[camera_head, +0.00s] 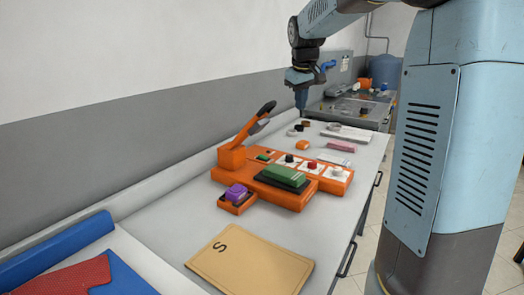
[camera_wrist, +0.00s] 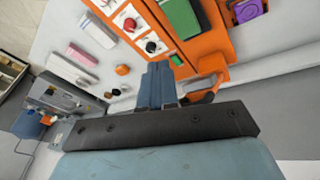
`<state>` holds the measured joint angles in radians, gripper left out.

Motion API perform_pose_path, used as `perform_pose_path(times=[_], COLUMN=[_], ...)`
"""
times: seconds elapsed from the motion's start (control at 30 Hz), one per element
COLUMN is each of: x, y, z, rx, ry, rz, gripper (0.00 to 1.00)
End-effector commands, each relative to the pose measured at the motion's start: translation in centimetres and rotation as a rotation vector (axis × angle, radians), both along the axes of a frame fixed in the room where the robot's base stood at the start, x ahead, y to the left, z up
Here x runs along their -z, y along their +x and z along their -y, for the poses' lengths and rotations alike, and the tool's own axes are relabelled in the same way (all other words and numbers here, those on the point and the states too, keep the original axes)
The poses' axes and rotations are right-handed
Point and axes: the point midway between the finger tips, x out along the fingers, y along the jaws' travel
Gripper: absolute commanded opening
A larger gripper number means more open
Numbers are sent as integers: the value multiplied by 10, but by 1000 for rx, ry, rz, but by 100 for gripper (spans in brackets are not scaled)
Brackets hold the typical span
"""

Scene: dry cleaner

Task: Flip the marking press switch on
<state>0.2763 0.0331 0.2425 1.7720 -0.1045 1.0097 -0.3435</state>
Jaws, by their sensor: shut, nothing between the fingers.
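The orange marking press (camera_head: 312,188) sits on the white counter, with a raised black-tipped lever (camera_head: 262,113) at its back left. A row of white plates with small red and black controls (camera_head: 312,165) lies along its far right side; which one is the switch I cannot tell. In the wrist view, the press (camera_wrist: 206,47) and a black control (camera_wrist: 151,46) show beyond the fingers. A green block (camera_head: 284,175) sits on the press. My gripper (camera_head: 301,112) is shut and empty, pointing down above the counter behind the press, apart from it.
A purple-topped orange piece (camera_head: 237,195) stands before the press. A tan folder marked S (camera_head: 250,262) lies in front, with blue and red cloth (camera_head: 60,275) at left. A pink block (camera_head: 341,145) and an orange round piece (camera_head: 302,145) lie beyond the press. The wall borders the left.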

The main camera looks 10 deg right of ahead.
Motion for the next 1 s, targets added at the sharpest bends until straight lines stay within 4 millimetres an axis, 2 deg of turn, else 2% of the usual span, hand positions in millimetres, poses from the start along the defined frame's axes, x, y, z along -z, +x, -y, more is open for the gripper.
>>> perform_pose_path(times=[0.1, 0.6, 0.77, 1.0], x=[6, 41, 56, 83], y=[24, 112, 138, 177], z=[8, 31, 31, 20], rx=[-17, -117, -164, -252], ry=[1, 27, 46, 85], rz=[-12, -47, -54, -57], gripper=[0, 0, 0, 0])
